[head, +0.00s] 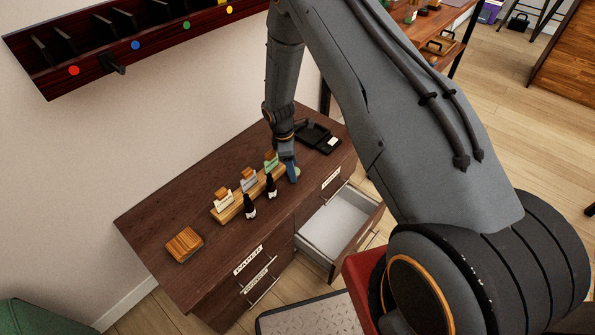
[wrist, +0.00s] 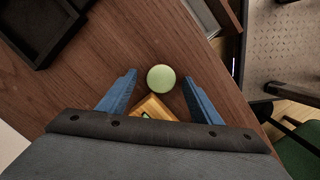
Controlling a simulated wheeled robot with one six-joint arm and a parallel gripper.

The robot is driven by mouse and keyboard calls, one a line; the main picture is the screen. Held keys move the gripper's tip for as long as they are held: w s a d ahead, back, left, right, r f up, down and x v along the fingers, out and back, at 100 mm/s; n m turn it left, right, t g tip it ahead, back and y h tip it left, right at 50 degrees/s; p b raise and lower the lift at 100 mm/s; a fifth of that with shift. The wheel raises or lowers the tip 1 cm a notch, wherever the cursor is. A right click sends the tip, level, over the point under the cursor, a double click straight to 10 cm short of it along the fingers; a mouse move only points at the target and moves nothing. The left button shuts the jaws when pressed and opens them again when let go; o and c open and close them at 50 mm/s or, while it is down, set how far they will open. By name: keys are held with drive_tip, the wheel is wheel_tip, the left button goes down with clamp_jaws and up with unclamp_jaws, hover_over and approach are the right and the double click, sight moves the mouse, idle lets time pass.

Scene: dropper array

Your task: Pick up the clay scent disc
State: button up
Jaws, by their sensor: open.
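A pale green round disc, the likely clay scent disc (wrist: 161,78), lies on the dark wooden cabinet top just past the end of a wooden card holder (wrist: 154,107). In the wrist view my gripper (wrist: 159,82) is open, with one blue finger on each side of the disc and gaps between. I cannot tell the fingertips' height above the top. In the head view my gripper (head: 289,172) points down at the holder's right end, and a small pale part of the disc (head: 296,173) shows beside it; the rest is hidden.
The card holder (head: 230,212) bears several cards, with two dark bottles (head: 270,188) in front. Wooden coasters (head: 184,244) lie at the left, black trays (head: 312,134) at the back right. An open drawer (head: 340,220) sticks out below. A shelf (head: 130,45) hangs on the wall.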

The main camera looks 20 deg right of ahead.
drive_tip(key=shift+f, duration=0.25)
drive_tip(key=c, duration=1.2)
drive_tip(key=shift+o, duration=0.2)
drive_tip(key=shift+r, duration=0.1)
